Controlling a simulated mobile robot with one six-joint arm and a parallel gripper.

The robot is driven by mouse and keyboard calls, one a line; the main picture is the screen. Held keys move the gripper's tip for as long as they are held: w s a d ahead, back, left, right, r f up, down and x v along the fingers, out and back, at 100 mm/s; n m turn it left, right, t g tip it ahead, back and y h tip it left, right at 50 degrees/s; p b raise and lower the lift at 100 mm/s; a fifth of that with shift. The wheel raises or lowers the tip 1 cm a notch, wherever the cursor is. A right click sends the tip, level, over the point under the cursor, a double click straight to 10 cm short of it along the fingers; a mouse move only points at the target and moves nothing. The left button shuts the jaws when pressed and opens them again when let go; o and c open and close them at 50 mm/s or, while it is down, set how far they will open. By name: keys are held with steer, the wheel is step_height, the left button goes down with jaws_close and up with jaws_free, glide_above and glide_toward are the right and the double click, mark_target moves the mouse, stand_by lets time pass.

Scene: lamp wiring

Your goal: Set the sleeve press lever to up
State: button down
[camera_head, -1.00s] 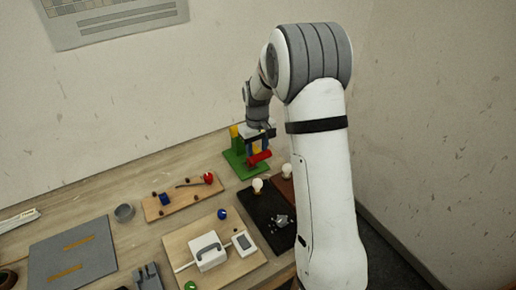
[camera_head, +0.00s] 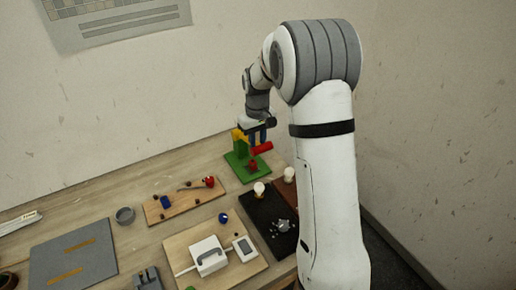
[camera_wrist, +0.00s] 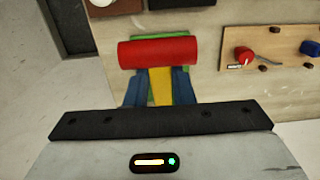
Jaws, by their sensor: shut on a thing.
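The sleeve press stands at the back of the table, with a green base (camera_head: 238,172), a green upright (camera_head: 241,147) and a yellow part (camera_head: 237,134). Its lever ends in a red handle (camera_head: 262,149), which is clear above the base. A small red piece (camera_head: 252,166) sits on the base below the handle. My gripper (camera_head: 259,138) has blue fingers and is at the lever, just behind the handle. In the wrist view the fingers (camera_wrist: 160,88) are shut on the yellow lever arm, with the red handle (camera_wrist: 158,53) across it. The pivot is hidden there.
A wooden board (camera_head: 184,201) with small parts lies left of the press. A dark tray (camera_head: 262,212) with a bulb is in front of it. A board with a white box (camera_head: 208,256) and a grey mat (camera_head: 73,258) lie nearer.

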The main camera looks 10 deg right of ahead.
steer(key=shift+w+a+r, duration=0.1)
steer(key=shift+w+r, duration=0.15)
steer(key=shift+r, duration=0.25)
steer(key=shift+w+a+r, duration=0.1)
steer(key=shift+w+r, duration=0.15)
steer(key=shift+r, duration=0.25)
steer(key=shift+w+r, duration=0.15)
steer(key=shift+r, duration=0.1)
steer(key=c, duration=1.3)
jaws_free()
steer(key=shift+w+f, duration=0.15)
steer(key=o, duration=1.3)
step_height(320, 180, up, 8)
steer(key=b, duration=0.1)
steer(key=shift+d+f, duration=0.1)
steer(key=shift+f, duration=0.1)
